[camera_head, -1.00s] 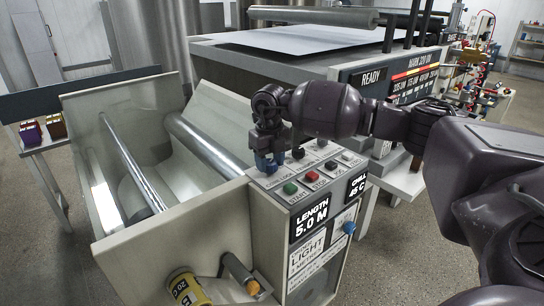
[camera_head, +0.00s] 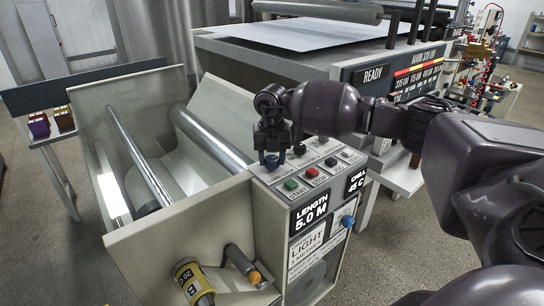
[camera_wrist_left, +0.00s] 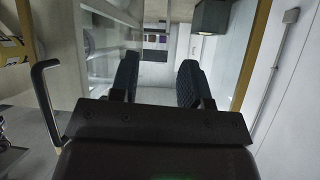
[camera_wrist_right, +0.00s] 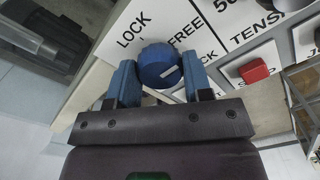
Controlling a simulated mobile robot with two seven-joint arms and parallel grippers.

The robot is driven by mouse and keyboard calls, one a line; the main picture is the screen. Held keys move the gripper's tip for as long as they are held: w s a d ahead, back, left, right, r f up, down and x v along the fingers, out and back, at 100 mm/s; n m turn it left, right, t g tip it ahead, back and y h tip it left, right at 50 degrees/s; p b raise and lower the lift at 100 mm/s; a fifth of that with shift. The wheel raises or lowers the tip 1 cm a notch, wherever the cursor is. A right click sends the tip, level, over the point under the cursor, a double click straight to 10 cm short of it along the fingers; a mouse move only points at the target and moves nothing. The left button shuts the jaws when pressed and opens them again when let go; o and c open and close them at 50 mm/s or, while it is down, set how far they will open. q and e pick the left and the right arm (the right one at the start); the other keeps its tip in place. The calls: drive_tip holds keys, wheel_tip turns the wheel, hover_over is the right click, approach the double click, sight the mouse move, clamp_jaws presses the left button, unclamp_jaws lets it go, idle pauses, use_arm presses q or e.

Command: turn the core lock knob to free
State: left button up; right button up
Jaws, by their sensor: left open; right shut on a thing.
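The core lock knob (camera_wrist_right: 158,65) is a round blue knob with a white pointer line, on a panel beside the printed words LOCK and FREE. In the right wrist view the pointer slants toward the right finger, below the word FREE. My right gripper (camera_wrist_right: 160,82) has its blue fingers on both sides of the knob and is shut on it. In the head view my right gripper (camera_head: 271,160) is at the panel's back left corner and mostly hides the knob. My left gripper (camera_wrist_left: 158,75) is open and empty in the left wrist view, and is out of the head view.
Green (camera_head: 291,184) and red (camera_head: 312,171) buttons sit close in front of the knob. A trough with a steel roller (camera_head: 210,138) is to the left. A yellow cylinder (camera_head: 192,280) sticks out of its front. Open floor lies at the lower left.

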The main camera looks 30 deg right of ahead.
sight(272, 158)
drive_tip(key=o, duration=0.9)
wheel_tip(272, 158, up, 11)
drive_tip(key=shift+f, duration=0.15)
idle(0.6)
